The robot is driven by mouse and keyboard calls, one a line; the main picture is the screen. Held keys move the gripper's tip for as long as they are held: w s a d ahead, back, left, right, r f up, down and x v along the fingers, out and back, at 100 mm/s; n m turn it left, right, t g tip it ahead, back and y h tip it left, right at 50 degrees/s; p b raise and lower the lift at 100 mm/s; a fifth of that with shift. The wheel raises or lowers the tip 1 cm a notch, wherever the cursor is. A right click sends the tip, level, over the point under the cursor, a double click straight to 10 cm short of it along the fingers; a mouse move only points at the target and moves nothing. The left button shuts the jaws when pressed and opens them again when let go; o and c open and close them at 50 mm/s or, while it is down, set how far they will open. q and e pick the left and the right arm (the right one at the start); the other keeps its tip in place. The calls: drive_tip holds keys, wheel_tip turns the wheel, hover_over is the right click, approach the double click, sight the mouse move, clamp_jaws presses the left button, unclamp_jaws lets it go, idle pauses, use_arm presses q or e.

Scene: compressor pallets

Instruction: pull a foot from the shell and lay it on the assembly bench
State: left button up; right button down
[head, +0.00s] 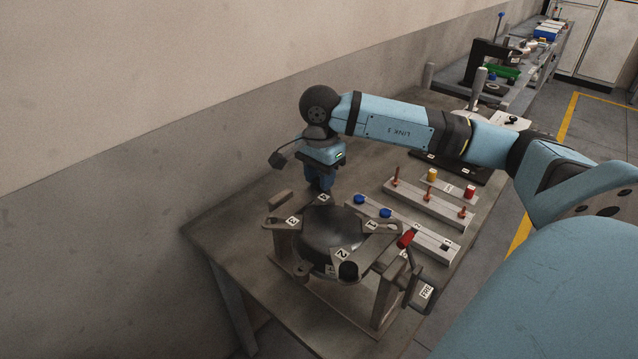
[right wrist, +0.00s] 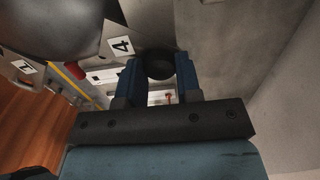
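The shell (head: 328,232) is a dark round body held in a fixture on the bench, with brackets labelled 1 to 4 around it. My right gripper (head: 320,187) points down at the far side of the shell, by label 4. In the right wrist view a black round foot (right wrist: 159,63) sits between the blue fingers, which appear to touch both its sides, near the label 4 plate (right wrist: 121,46). Another black foot (head: 348,271) is at label 2. My left gripper is out of view.
A red-handled lever (head: 405,239) and a tag (head: 426,291) are at the fixture's right. A rail with blue caps (head: 430,243) and a rack of orange pins (head: 425,204) lie behind it. The wall (head: 150,190) runs close behind my gripper. Bare bench lies left of the fixture.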

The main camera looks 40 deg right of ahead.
drive_tip(key=shift+r, duration=0.1)
idle(0.3)
drive_tip(key=shift+r+p, duration=1.35)
drive_tip(key=shift+r, duration=1.6)
